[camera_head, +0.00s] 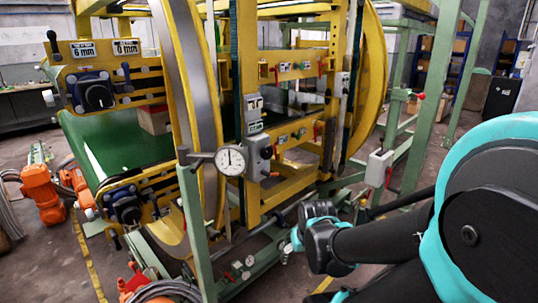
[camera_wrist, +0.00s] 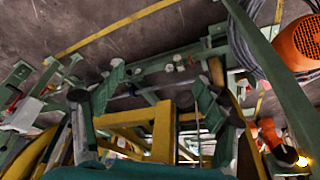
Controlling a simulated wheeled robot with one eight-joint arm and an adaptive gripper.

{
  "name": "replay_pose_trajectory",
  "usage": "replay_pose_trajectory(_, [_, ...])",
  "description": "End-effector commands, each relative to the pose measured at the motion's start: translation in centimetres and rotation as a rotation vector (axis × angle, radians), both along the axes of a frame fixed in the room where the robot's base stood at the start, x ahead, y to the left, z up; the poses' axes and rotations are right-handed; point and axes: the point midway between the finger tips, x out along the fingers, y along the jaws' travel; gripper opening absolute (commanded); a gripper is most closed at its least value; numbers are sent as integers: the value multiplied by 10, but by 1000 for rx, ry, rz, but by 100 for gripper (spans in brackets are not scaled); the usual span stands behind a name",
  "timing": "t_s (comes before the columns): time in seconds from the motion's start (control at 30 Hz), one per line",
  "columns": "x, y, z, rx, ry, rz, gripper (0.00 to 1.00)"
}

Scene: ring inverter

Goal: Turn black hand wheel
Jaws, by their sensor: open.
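I cannot surely pick out the black hand wheel. Two dark round hubs show on the left of the yellow machine in the head view, an upper one (camera_head: 97,93) and a lower one (camera_head: 126,208), each with short rods and knobs around it. My gripper (camera_head: 303,226) is low in front of the machine, at the end of my black arm, well to the right of both hubs. In the wrist view my gripper (camera_wrist: 157,78) has its two fingers spread wide apart, with nothing between them.
The yellow ring frame (camera_head: 187,75) stands tall in the middle. A green post (camera_head: 195,235) with a dial gauge (camera_head: 231,160) is between the hubs and my gripper. Orange motors (camera_head: 42,194) and cables lie at the left.

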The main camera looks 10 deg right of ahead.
Motion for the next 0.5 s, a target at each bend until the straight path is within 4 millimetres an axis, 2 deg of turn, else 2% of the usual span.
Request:
replay_pose_trajectory(0.17, [8,3,4,17,-5,23,74])
replay_pose_trajectory(0.27, [31,12,17,66,-26,93,74])
replay_pose_trajectory(0.37, [70,21,42,136,-86,205,74])
replay_pose_trajectory(0.5, [137,23,89,219,-246,373,74])
